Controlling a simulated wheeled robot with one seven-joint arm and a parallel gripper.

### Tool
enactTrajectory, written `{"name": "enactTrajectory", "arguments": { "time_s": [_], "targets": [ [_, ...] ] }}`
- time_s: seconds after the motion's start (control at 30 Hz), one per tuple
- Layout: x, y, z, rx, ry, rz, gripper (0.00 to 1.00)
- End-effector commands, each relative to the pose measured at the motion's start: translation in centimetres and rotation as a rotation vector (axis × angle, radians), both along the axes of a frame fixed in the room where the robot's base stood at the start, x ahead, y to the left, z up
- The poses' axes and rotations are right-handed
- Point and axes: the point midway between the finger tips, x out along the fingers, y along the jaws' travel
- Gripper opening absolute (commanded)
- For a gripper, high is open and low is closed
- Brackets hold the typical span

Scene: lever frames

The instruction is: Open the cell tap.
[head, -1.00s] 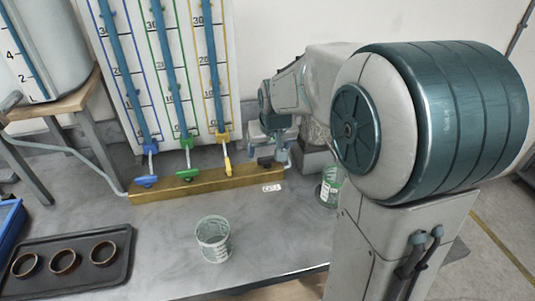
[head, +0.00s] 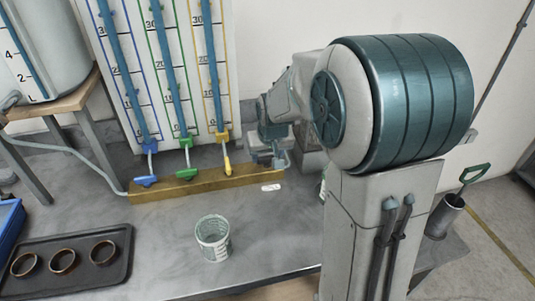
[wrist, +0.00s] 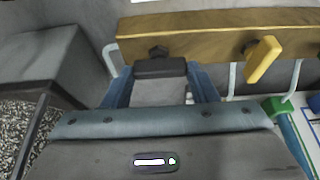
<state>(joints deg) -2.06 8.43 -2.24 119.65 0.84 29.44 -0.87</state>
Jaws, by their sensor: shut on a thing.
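The brass-coloured manifold bar (head: 185,187) lies on the bench, with blue, green and yellow taps along it. The black tap (wrist: 160,67) is at the bar's end in the wrist view, its handle lying across between my fingers. I take it as the cell tap, by the small white label (head: 271,187) in front of that end. My gripper (wrist: 163,82) is shut on this black handle, one blue finger at each side. In the head view my gripper (head: 277,160) is at the bar's right end and largely hides the tap.
The yellow tap (wrist: 263,59) is close beside my gripper. A pale beaker (head: 212,238) stands on the open bench in front. A dark tray with several brown rings (head: 118,265) is at left. The tube board (head: 170,60) rises behind the bar. A green-handled tool (head: 474,173) stands at right.

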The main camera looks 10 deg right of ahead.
Motion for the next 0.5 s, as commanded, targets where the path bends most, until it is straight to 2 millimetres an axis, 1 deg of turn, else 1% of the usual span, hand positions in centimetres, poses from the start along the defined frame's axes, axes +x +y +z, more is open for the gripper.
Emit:
{"name": "enactTrajectory", "arguments": {
  "time_s": [0.27, 0.5],
  "targets": [
    [0.07, -0.16, -0.08, 0.000, -0.003, 0.071, 0.30],
    [0.10, -0.27, -0.28, 0.001, -0.004, 0.227, 0.30]
  ]
}}
